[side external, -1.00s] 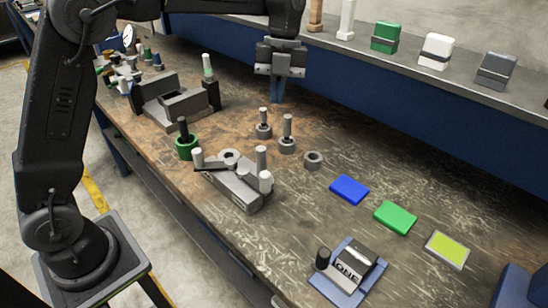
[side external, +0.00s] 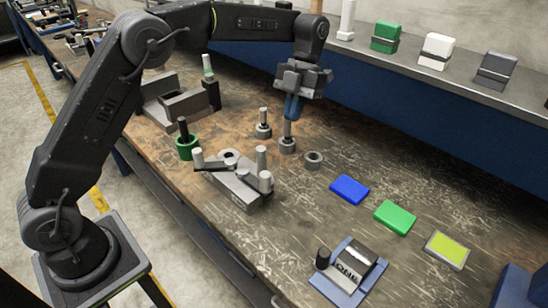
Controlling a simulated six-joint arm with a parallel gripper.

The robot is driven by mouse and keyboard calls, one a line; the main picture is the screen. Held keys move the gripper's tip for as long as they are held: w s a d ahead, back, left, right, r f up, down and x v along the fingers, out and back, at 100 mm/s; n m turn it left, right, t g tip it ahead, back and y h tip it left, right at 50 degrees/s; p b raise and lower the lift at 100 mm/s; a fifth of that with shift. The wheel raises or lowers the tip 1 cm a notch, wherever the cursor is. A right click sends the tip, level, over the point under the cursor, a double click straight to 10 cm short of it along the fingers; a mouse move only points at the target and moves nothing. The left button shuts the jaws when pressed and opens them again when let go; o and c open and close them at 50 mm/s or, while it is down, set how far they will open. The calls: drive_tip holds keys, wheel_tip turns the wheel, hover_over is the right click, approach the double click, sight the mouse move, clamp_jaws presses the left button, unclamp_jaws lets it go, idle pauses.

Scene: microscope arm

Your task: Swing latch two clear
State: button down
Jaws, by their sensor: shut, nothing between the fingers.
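A grey fixture block (side external: 238,190) sits on the workbench near the middle. A dark flat latch arm (side external: 208,165) with a pale upright peg lies across its left end, by a round ring on top. A second arm with a short pale knob (side external: 265,181) is at its right end, beside a taller pale post (side external: 261,158). No label shows which latch is two. My gripper (side external: 292,110) points down behind the fixture, its blue fingers together and empty. The fingertips appear just above or behind a grey peg in a round base (side external: 287,136); I cannot tell whether they touch.
Another peg base (side external: 263,125), a grey ring (side external: 313,158) and a green ring with a black post (side external: 186,145) stand near the fixture. Blue (side external: 349,189) and green (side external: 394,217) pads lie right. A block marked ONE (side external: 350,260) is in front. A shelf (side external: 415,70) runs behind.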

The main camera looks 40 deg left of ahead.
drive_tip(key=s+d+f, duration=0.1)
drive_tip(key=s+f, duration=0.6)
drive_tip(key=f, duration=0.1)
drive_tip(key=shift+s+d+f, duration=0.2)
drive_tip(key=shift+d+f, duration=0.05)
drive_tip(key=shift+f, duration=0.05)
